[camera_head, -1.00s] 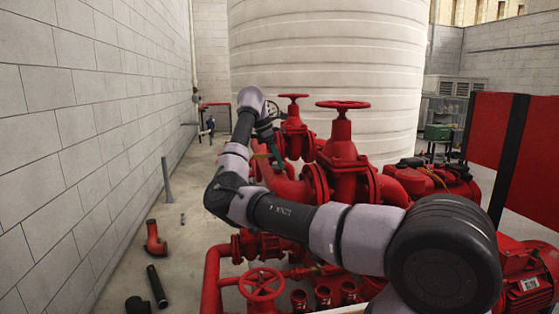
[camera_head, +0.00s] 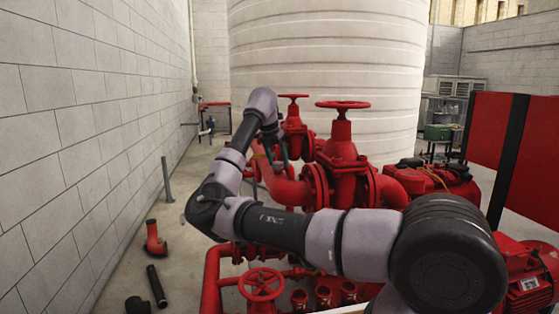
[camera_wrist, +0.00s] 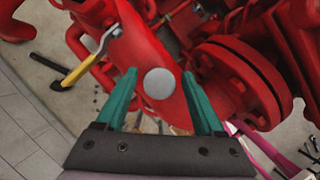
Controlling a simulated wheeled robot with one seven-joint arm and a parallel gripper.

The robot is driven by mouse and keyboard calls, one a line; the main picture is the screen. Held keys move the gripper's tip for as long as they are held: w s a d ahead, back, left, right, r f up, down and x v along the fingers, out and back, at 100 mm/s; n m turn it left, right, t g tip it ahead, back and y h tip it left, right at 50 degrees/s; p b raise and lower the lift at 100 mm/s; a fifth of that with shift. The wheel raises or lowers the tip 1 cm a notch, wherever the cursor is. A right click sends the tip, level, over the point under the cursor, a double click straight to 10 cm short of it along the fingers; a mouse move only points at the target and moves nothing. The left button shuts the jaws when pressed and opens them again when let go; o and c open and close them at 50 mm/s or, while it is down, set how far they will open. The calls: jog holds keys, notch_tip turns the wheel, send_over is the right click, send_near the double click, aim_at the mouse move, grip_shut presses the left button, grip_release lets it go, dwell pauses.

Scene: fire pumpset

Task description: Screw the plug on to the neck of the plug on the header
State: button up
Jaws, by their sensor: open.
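My gripper (camera_wrist: 159,77) is open, with its two teal fingers apart and nothing held between them. A round, flat grey disc (camera_wrist: 160,84) on a red pipe (camera_wrist: 150,48) shows between the fingertips in the wrist view. I cannot tell whether this disc is the plug or the closed end of its neck. In the head view my gripper (camera_head: 282,158) hangs by the red header pipework (camera_head: 285,188), partly hidden by my arm. No separate loose plug can be made out.
A wrench with a yellow handle (camera_wrist: 82,70) lies against the red pipework in the wrist view. A red flange (camera_wrist: 238,80) is close on the right. A red valve with handwheel (camera_head: 342,150) stands right of my arm. Loose pipe pieces (camera_head: 156,285) lie on the floor near the wall.

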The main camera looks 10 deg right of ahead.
jog(key=n+y, duration=0.1)
jog(key=n, duration=0.2)
jog(key=n+t+y, duration=0.1)
jog(key=n, duration=0.2)
jog(key=shift+r+n, duration=0.1)
jog(key=shift+n, duration=0.2)
jog(key=n+y, duration=0.2)
jog(key=n, duration=0.2)
jog(key=shift+n, duration=0.3)
jog(key=shift+n+y, duration=0.5)
jog(key=shift+n, duration=0.5)
jog(key=shift+c, duration=0.3)
grip_shut()
jog(key=m+h, duration=0.1)
jog(key=m, duration=0.2)
jog(key=shift+o, duration=1.3)
grip_release()
jog(key=shift+d+m+h, duration=0.1)
jog(key=shift+m+h, duration=0.2)
jog(key=shift+m, duration=0.1)
